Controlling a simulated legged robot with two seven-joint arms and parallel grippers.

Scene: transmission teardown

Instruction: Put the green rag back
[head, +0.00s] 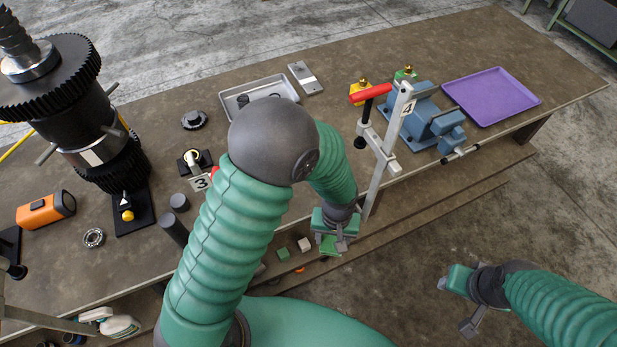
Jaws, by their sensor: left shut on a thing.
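My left gripper (338,240) hangs in front of the bench's front edge, above the lower shelf. It is shut on a green rag (330,247), which shows as a small green patch under the fingers. The gripper body and fingers hide part of the rag. My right gripper (457,304) is at the lower right over the concrete floor, with its fingers apart and nothing between them.
A small green block (283,253) and a white block (304,244) lie on the lower shelf. A clamp stand (385,150) with a red handle, a blue vise (428,118), a purple tray (490,97) and a grey tray (260,88) are on the bench (330,60).

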